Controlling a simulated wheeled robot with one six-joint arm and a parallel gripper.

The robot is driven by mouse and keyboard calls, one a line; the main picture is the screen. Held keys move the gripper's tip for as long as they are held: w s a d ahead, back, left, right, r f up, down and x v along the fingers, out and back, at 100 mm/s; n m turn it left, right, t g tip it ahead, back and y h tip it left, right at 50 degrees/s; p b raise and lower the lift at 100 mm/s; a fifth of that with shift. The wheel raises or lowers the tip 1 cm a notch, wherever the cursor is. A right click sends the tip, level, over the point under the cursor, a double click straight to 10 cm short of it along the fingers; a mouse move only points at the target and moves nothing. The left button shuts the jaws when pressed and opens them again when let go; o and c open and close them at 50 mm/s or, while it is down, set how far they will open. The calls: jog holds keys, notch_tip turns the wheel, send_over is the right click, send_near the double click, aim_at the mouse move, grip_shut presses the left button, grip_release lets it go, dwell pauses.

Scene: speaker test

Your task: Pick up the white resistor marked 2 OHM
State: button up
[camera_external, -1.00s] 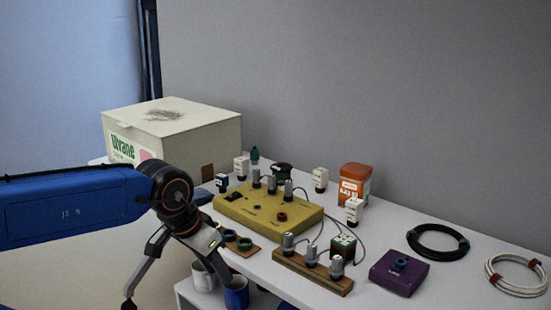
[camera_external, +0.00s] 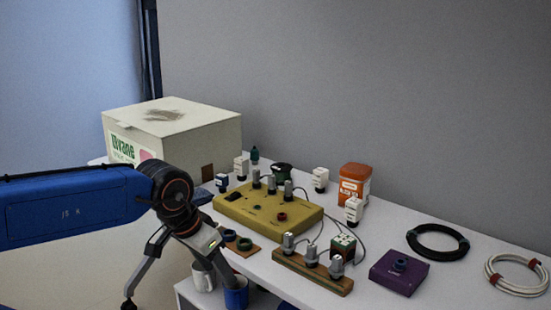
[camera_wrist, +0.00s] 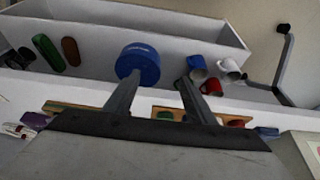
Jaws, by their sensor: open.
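Three white resistor-like blocks with dark print stand on the table in the external view: one behind the yellow board's left end (camera_external: 241,168), one behind its right end (camera_external: 320,178), and one in front of the orange jar (camera_external: 353,211). The print is too small to read, so I cannot tell which is marked 2 OHM. My gripper (camera_wrist: 159,80) is open and empty in the wrist view, its two dark fingers over the table's front edge and lower shelf. No white resistor is clearly visible between or beside them. In the external view my arm stands left of the table, apart from all three blocks.
The yellow board (camera_external: 300,222) and a wooden strip with posts (camera_external: 310,273) crowd the middle. A large white box (camera_external: 200,135) stands at the back left, an orange jar (camera_external: 355,183) at the back. Mugs (camera_external: 236,293) sit below the front edge. Cable coils (camera_external: 438,242) lie right.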

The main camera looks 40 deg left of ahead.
notch_tip(320, 180, up, 20)
jog(key=n+g, duration=0.5)
jog(key=n, duration=1.4)
send_over(241, 159)
notch_tip(241, 159, down, 17)
jog(key=shift+w+a+r, duration=0.1)
jog(key=shift+w+a, duration=0.05)
